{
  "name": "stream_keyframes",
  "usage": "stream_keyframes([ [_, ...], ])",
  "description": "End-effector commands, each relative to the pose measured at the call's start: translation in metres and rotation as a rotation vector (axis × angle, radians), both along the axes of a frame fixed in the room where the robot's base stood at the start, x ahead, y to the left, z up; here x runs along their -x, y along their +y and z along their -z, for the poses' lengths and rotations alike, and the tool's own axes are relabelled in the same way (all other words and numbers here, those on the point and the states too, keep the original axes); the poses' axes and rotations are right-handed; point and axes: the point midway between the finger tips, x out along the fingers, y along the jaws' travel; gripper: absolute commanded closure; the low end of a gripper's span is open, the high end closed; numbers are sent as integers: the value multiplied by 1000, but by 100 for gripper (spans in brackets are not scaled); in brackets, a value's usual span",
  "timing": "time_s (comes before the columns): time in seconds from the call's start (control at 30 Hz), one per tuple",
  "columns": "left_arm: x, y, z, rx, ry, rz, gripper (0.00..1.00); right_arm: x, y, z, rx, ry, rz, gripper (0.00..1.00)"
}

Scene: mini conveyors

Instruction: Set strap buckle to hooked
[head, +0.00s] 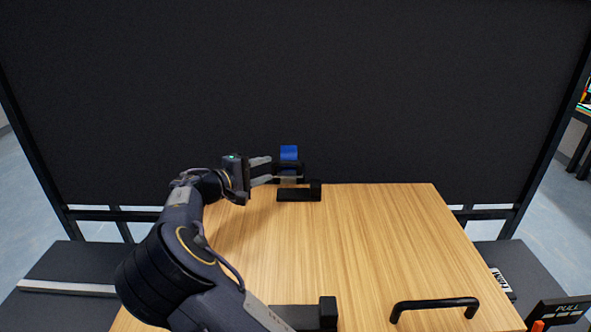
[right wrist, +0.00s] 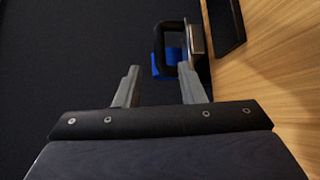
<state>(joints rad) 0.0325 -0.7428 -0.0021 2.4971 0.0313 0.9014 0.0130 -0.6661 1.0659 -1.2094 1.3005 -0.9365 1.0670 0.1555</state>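The strap buckle (head: 290,167) is at the far edge of the wooden table, with a dark loop and a blue strap part (head: 289,152). In the right wrist view the dark loop (right wrist: 158,45) stands beside a grey metal plate (right wrist: 195,38), with blue (right wrist: 165,67) showing through and below it. Whether the loop is hooked cannot be told. My right gripper (head: 271,170) is just left of the buckle and points at it. Its two fingers (right wrist: 158,70) are apart with nothing clearly between them; the loop lies just beyond the tips. My left gripper is not in view.
A black bracket (head: 298,195) sits on the wooden table (head: 350,240) just in front of the buckle. A black handle (head: 435,304) and a PULL sign (head: 566,310) are at the lower right. A dark panel (head: 400,90) stands behind the table. The table's middle is clear.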

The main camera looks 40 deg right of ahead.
Motion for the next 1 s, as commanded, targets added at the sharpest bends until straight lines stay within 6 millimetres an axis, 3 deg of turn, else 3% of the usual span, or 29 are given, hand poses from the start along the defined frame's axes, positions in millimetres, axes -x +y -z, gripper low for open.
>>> stream_keyframes([
  [0.5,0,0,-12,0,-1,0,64,-4,-70,9,-1,2,4,64],
  [0.87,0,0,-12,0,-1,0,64,-5,-76,10,-2,1,3,64],
  [1.0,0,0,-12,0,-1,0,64,-5,-76,10,-2,1,3,81],
])
